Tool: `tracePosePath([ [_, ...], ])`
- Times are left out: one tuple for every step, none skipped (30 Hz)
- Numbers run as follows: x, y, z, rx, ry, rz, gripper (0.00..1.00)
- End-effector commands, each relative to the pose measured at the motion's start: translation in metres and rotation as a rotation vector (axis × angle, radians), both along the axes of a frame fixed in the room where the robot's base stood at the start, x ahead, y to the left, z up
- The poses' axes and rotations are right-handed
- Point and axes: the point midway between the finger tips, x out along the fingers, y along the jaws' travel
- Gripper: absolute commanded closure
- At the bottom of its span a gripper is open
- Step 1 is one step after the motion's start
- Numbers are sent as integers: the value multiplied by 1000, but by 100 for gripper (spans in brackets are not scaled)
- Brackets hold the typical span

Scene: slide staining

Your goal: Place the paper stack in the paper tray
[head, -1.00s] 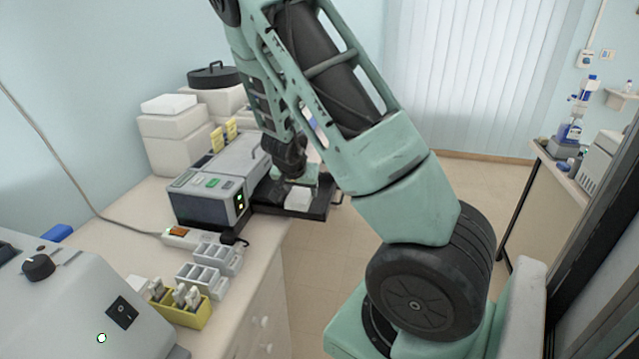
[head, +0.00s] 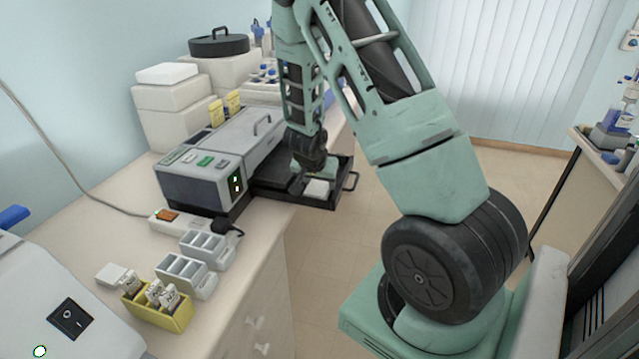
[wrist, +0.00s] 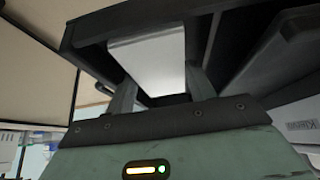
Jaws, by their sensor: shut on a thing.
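The paper stack (head: 318,188) is a small white block at the dark tray of the grey machine in the head view. In the wrist view the paper stack (wrist: 150,58) lies between my two fingers. My gripper (head: 307,177) is shut on it, pointing down over the tray. The paper tray (head: 341,195) is a black open drawer pulled out at the front, with a handle; its dark rim (wrist: 120,24) also shows in the wrist view. I cannot tell whether the stack touches the tray floor. My gripper partly hides the tray's inside.
The grey machine (head: 208,160) stands left of the tray on the bench. A power strip (head: 180,224), grey racks (head: 190,271) and a yellow slide holder (head: 160,312) stand nearer. White boxes (head: 168,100) are behind. Open floor (head: 340,245) lies right of the bench.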

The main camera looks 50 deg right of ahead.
Motion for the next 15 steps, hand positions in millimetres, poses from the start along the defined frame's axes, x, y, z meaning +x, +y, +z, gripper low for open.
tracePosePath([
  [0,0,1,0,0,0,76],
  [0,0,0,0,0,0,76],
  [0,0,-1,0,0,0,76],
  [0,0,-2,0,0,0,76],
  [0,0,-3,0,0,1,76],
  [0,0,-4,0,0,1,43],
  [0,0,-3,0,0,1,37],
  [0,0,-3,0,0,1,37],
  [0,0,-3,0,0,1,37],
  [0,0,-3,0,0,1,37],
  [0,0,-3,0,0,1,37],
  [0,0,-3,0,0,0,37],
  [0,0,-3,0,0,0,37],
  [0,0,-3,0,0,0,37],
  [0,0,-2,0,0,0,37],
])
